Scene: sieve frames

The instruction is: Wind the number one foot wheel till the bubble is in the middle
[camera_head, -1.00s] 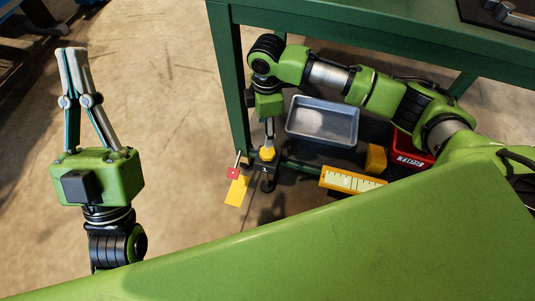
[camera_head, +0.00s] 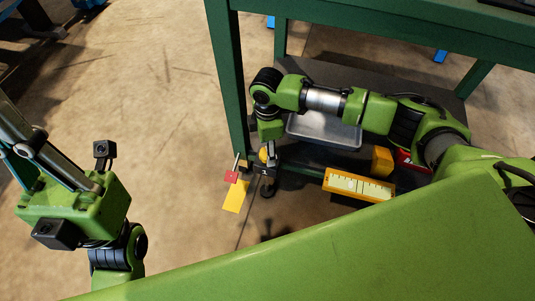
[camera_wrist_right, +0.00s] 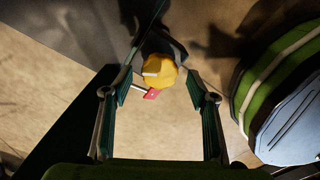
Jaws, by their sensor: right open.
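The foot wheel, a yellow lobed knob (camera_head: 264,155), sits low beside the green table leg. In the right wrist view the yellow knob (camera_wrist_right: 159,71) has a pale mark on top. My right gripper (camera_wrist_right: 159,88) is open, with one finger on each side of the knob; I see gaps and cannot tell of any contact. In the head view the right gripper (camera_head: 268,148) points down at the wheel. The yellow level (camera_head: 358,185) has a pale marked vial; its bubble is too small to make out. My left gripper (camera_head: 22,145) is at the left edge, its fingertips cut off.
A red tag (camera_head: 231,176) and a yellow plate (camera_head: 235,197) are left of the wheel. A grey metal tray (camera_head: 325,131), a yellow block (camera_head: 382,161) and a red box (camera_head: 407,160) are near the right arm. The green table (camera_head: 390,40) stands above.

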